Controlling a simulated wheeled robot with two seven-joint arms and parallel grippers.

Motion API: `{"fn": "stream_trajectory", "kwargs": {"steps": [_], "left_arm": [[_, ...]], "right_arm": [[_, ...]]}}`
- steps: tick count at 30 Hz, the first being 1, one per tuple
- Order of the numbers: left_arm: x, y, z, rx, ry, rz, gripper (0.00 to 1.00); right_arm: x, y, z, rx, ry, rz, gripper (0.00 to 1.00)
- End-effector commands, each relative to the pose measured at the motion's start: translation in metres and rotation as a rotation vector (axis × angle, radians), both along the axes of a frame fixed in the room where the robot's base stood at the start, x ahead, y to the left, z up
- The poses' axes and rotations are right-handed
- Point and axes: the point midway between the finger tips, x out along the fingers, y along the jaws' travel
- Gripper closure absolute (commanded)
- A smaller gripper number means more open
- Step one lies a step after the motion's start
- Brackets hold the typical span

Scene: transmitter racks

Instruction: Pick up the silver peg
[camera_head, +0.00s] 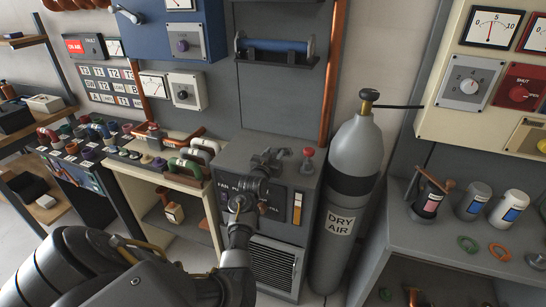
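My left gripper (271,156) is over the top front edge of a grey cabinet (236,149), in the middle of the camera_head view. It is dark and small against the dark panel, so I cannot tell whether its fingers are open or shut, or whether anything is between them. I cannot pick out a silver peg for certain. My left wrist and forearm cover part of the cabinet's front. My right gripper is not in view.
A red knob (308,153) stands on the cabinet top, right of my gripper. A grey dry air cylinder (354,150) stands close on the right. A cream bench (133,176) with handles is on the left. A grey shelf (420,235) with several jars is at right.

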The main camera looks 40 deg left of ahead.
Motion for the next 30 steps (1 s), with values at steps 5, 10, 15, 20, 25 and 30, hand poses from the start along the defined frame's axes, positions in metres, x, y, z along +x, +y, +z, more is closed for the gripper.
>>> {"fn": "stream_trajectory", "kwargs": {"steps": [5, 10, 15, 20, 25, 30], "left_arm": [[0.000, 0.000, 0.000, 0.000, 0.000, 0.000, 0.86], [0.000, 0.000, 0.000, 0.000, 0.000, 0.000, 0.99], [0.000, 0.000, 0.001, 0.000, -0.001, 0.000, 0.99], [0.000, 0.000, 0.008, 0.003, -0.002, 0.000, 0.99], [-0.001, 0.001, 0.033, 0.005, -0.007, 0.001, 0.99], [-0.033, 0.002, 0.070, 0.009, -0.007, 0.002, 0.99]], "right_arm": [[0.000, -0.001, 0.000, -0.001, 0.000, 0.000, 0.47], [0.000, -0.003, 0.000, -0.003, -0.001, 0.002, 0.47], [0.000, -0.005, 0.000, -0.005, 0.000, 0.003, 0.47], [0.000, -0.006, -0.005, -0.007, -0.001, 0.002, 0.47], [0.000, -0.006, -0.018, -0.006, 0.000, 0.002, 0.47], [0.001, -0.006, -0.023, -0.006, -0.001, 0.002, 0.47]]}}
